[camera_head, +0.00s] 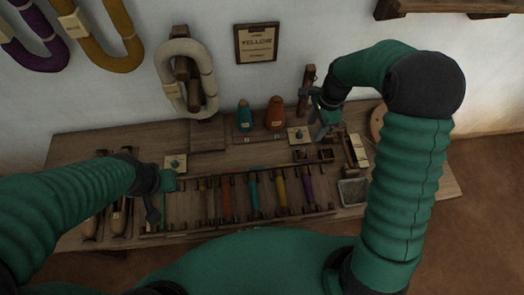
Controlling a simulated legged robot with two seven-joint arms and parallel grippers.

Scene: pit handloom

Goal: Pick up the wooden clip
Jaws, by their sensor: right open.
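I cannot single out the wooden clip with certainty. A dark brown upright wooden piece (307,84) stands at the back of the table, just left of my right gripper, and may be it. My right gripper (322,122) is open above the back right of the table, with nothing seen between its fingers. My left gripper (154,205) hangs over the left part of the table, near the rack's left end. Its fingers are too small and dark to tell whether they are open or shut.
A rack (240,212) of coloured bobbins lies across the wooden table (85,150). A teal bottle-shaped item (244,117) and an orange one (275,115) stand behind it. A metal tray (353,192) is at right. Yarn hanks (168,75) hang on the wall.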

